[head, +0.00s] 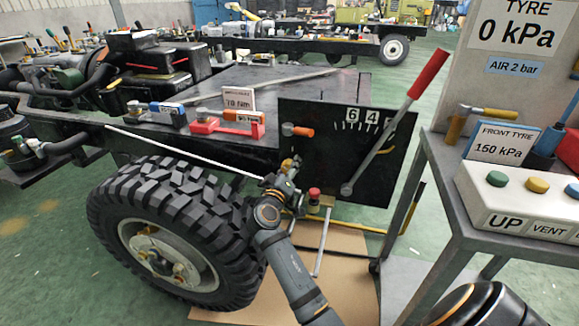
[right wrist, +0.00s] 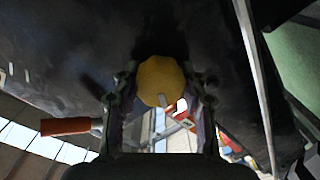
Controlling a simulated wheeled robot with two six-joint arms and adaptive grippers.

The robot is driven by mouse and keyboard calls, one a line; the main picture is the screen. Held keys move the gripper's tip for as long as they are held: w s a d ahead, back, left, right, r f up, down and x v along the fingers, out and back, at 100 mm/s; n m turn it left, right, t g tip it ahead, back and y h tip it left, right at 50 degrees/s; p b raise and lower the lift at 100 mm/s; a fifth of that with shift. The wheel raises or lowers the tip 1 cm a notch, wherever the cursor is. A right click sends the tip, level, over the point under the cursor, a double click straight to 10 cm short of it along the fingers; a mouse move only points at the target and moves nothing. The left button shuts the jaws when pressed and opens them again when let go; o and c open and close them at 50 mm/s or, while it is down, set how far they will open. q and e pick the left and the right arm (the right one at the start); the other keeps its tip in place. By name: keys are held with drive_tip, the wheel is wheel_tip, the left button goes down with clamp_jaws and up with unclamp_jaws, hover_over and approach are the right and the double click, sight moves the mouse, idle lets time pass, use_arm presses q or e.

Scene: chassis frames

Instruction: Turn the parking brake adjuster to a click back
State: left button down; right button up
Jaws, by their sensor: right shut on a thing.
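The parking brake adjuster appears to be a yellow knob (right wrist: 160,80) with a rounded, many-sided face and a pale mark. In the right wrist view it sits between the two fingers of my right gripper (right wrist: 160,105), which is shut on it. In the head view my right gripper (head: 284,184) is at the lower left of the black panel, and only a little of the yellow knob (head: 288,164) shows above it. A lever (head: 386,142) with a red grip (head: 428,74) leans up to the right on the black panel (head: 318,112). My left gripper is not in view.
An orange-handled part (head: 298,130) sits on the panel just above my right gripper. A large tyre (head: 170,205) stands to the left. A thin white rod (head: 185,152) runs towards the gripper. A grey cart (head: 462,215) with a control box (head: 515,207) stands at right.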

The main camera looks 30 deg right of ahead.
drive_tip(key=shift+r, duration=0.15)
idle(0.3)
drive_tip(key=o, duration=1.1)
drive_tip(key=shift+o, duration=0.3)
